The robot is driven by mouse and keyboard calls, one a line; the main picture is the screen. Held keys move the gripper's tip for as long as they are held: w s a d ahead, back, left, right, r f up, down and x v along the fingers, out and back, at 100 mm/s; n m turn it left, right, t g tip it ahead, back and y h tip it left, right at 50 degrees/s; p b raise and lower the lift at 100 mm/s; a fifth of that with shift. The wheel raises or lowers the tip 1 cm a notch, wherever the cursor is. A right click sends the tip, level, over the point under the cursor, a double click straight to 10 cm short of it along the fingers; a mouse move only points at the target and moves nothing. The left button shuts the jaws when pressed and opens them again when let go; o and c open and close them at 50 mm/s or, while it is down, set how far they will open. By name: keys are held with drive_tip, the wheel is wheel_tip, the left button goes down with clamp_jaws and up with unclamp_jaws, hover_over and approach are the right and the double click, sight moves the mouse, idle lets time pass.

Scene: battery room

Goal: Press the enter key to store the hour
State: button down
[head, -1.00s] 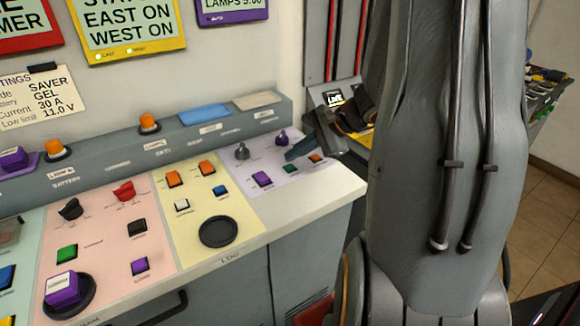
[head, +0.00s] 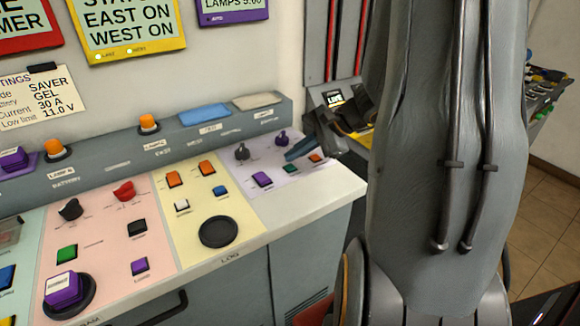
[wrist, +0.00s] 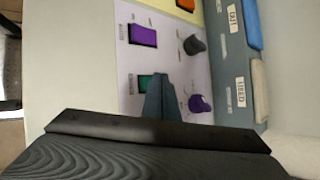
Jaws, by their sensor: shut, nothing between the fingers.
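The lilac panel at the right end of the console holds a purple key (head: 262,179), a green key (head: 291,168) and an orange key (head: 315,157). Their labels are too small to read, so I cannot tell which is enter. My gripper (head: 290,156) is shut and empty, with its blue-grey fingertips just above the green key. In the wrist view the fingertips (wrist: 160,85) overlap the right part of the green key (wrist: 144,84). I cannot tell whether they touch it. The purple key (wrist: 143,35) shows clear of the fingers there. The orange key is hidden in that view.
A grey knob (head: 242,152) and a purple knob (head: 281,138) stand behind the keys. The purple knob (wrist: 199,103) is close beside my fingers. The raised grey back ledge (head: 225,128) runs behind the panel. The console's pale front edge (head: 320,203) is clear.

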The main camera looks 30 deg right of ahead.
sight(294, 167)
drive_tip(key=shift+f, duration=0.1)
idle(0.3)
drive_tip(key=shift+f+b, duration=0.35)
drive_tip(key=shift+b, duration=0.1)
drive_tip(key=shift+f+b, duration=0.4)
drive_tip(key=shift+f, duration=0.05)
idle(0.6)
drive_tip(key=shift+r, duration=0.15)
drive_tip(key=shift+r+p, duration=0.6)
drive_tip(key=shift+r, duration=0.15)
drive_tip(key=shift+r+p, duration=1.85)
drive_tip(key=shift+r, duration=0.7)
